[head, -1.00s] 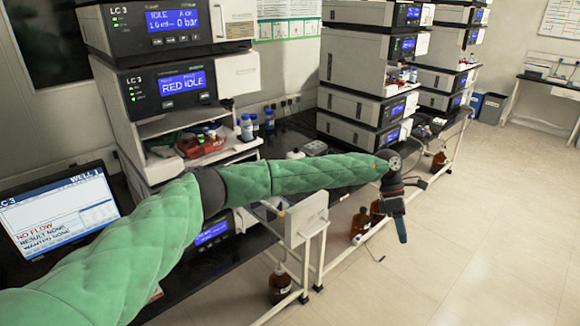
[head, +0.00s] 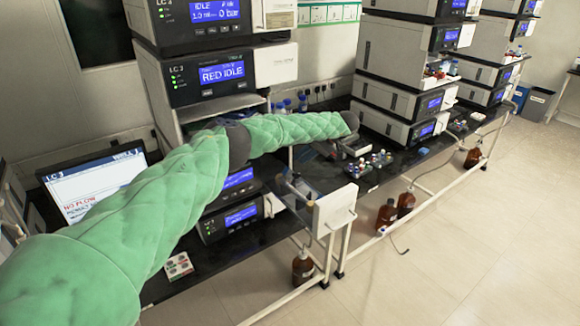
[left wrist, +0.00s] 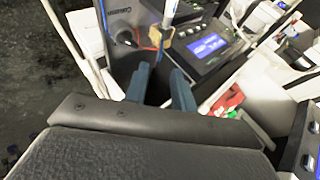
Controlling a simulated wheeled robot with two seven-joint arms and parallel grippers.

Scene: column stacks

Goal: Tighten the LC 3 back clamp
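The LC 3 stack (head: 203,78) stands at the left of the head view, with two lit blue screens near its top. My left arm reaches across in front of it; its gripper is hidden in the head view. In the left wrist view, the two blue-grey fingers of my left gripper (left wrist: 160,80) are apart. A thin upright tube (left wrist: 170,12) with a tan, clamp-like piece (left wrist: 158,37) shows just beyond the fingertips; I cannot tell whether this is the back clamp. I see no contact with it. My right gripper is in neither view.
A laptop (head: 95,180) sits at the left on the dark bench. Other instrument stacks (head: 405,80) stand to the right. Vials (head: 370,163) and a white panel (head: 334,210) are near the bench's front. Brown bottles (head: 387,215) stand below. The floor at right is clear.

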